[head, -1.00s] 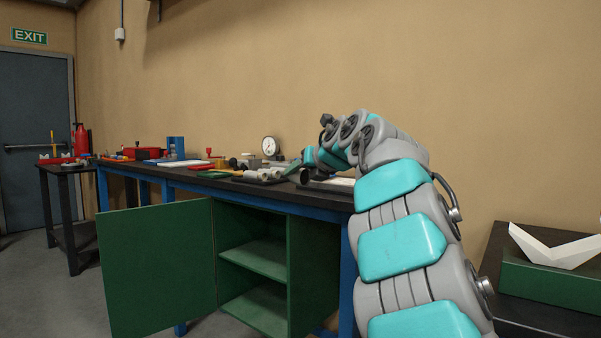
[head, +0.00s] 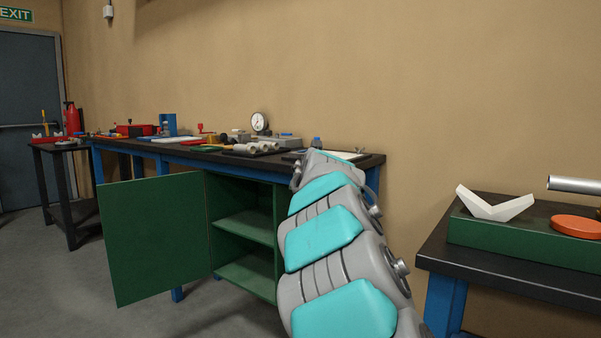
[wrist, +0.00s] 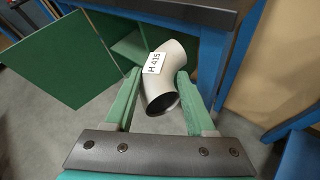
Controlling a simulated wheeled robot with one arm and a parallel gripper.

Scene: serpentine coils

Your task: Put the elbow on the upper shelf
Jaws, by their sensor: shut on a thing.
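The elbow (wrist: 170,75) is a short, pale, bent pipe with an open dark end and a white label reading "H 415". In the wrist view my gripper (wrist: 155,95) is shut on it, with a green finger on either side. The gripper and elbow do not show in the head view, where my arm hides part of the cabinet. The green cabinet under the bench stands open. Its upper shelf (head: 244,226) is a bare green board about halfway up, above the cabinet floor (head: 250,275). In the wrist view the cabinet lies beyond the elbow, partly hidden by it.
The open cabinet door (head: 155,240) swings out to the left. The black bench top (head: 190,155) carries pipes, a gauge and tools. A second table (head: 520,262) at right holds a green box with a white angled piece and an orange disc. The grey floor in front is clear.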

